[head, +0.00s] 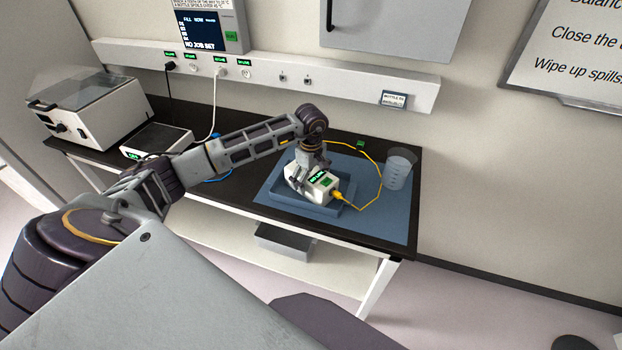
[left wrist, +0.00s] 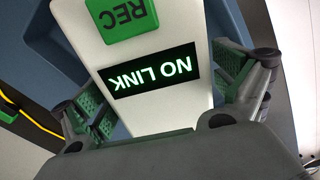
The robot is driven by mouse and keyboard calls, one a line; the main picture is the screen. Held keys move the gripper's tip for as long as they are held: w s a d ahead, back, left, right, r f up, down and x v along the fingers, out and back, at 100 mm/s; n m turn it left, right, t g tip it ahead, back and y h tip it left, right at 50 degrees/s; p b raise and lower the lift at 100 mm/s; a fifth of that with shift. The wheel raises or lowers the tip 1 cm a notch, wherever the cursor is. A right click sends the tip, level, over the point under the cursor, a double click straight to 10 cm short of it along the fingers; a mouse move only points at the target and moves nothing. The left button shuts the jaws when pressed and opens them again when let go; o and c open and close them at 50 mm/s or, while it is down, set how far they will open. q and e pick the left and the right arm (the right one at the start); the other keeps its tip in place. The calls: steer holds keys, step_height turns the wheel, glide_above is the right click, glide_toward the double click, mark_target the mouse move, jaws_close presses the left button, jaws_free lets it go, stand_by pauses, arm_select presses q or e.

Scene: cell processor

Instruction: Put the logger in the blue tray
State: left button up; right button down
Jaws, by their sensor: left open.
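The logger (head: 322,184) is a white box with a green REC button and a lit NO LINK display. It sits within the blue tray (head: 301,206), tilted in the head view; whether its base lies flat on the tray floor is hidden. A yellow cable (head: 366,207) is plugged into its near end. My left gripper (head: 307,182) is over the logger. In the left wrist view the gripper (left wrist: 165,92) is open, with its green-padded fingers on either side of the logger (left wrist: 140,75). The tray also shows behind it (left wrist: 62,38). My right gripper is out of view.
The tray stands on a blue mat (head: 393,218) on the black bench. A clear cup (head: 397,171) stands to the right, near the cable. A flat white device (head: 157,142) and a lidded machine (head: 84,112) stand to the left. A wall rail (head: 330,82) runs behind.

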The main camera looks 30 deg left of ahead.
arm_select(q)
steer(key=shift+r, duration=0.15)
steer(key=shift+r, duration=0.3)
steer(key=shift+r+b, duration=1.35)
steer(key=shift+r, duration=4.3)
steer(key=shift+s+f, duration=0.1)
